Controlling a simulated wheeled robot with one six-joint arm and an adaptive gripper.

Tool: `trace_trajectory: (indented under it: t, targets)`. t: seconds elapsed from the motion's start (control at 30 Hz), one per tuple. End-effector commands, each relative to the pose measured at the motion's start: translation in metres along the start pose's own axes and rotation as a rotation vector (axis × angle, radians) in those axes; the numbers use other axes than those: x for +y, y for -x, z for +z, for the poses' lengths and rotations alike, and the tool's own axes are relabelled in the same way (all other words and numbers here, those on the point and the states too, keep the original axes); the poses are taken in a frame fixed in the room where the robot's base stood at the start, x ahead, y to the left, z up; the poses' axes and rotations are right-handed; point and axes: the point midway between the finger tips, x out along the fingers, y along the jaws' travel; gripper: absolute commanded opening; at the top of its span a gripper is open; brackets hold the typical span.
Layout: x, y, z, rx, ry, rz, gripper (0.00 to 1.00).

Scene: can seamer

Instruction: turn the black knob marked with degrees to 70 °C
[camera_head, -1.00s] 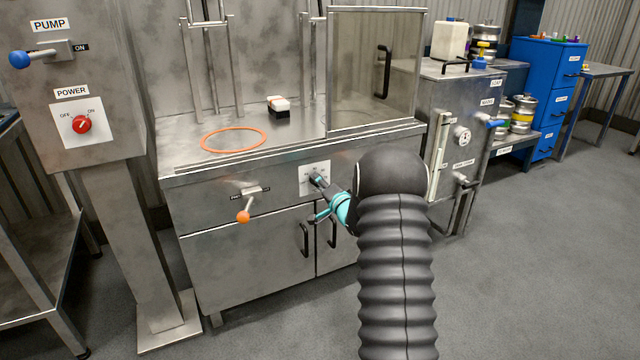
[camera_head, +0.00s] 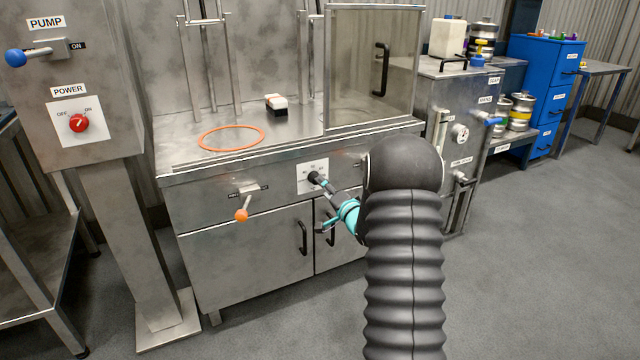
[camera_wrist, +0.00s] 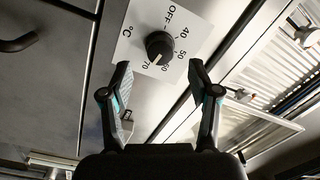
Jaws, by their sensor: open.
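The black knob (camera_wrist: 158,45) sits on a white dial plate (camera_wrist: 190,20) marked OFF, 40, 50, 60, 70 and °C. In the wrist view its pale pointer mark appears to be on the side of the 60 and 70 labels; which of the two it meets is hard to tell. In the head view the knob (camera_head: 314,177) shows on the machine's front panel. My gripper (camera_wrist: 160,70) is open and empty, its fingers spread to either side, with the knob beyond the tips and no visible contact. My gripper (camera_head: 328,189) also shows in the head view.
An orange-tipped lever (camera_head: 243,213) is left of the dial on the same panel. Cabinet doors with black handles (camera_head: 303,238) lie below. An orange ring (camera_head: 231,138) and a small white-and-black block (camera_head: 277,104) rest on the worktop. A glass guard (camera_head: 372,70) stands above right.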

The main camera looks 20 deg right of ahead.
Motion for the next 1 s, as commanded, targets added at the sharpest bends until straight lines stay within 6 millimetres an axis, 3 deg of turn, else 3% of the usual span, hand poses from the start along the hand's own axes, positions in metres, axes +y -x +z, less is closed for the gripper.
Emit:
trace_trajectory:
  t: [0.2, 0.4, 1.0]
  targets:
    - [0.0, 0.042, -0.001, 0.002, 0.0, 0.001, 0.61]
    - [0.0, 0.063, -0.001, 0.001, 0.0, 0.0, 0.61]
    - [0.0, 0.068, 0.0, 0.0, 0.001, -0.001, 0.61]
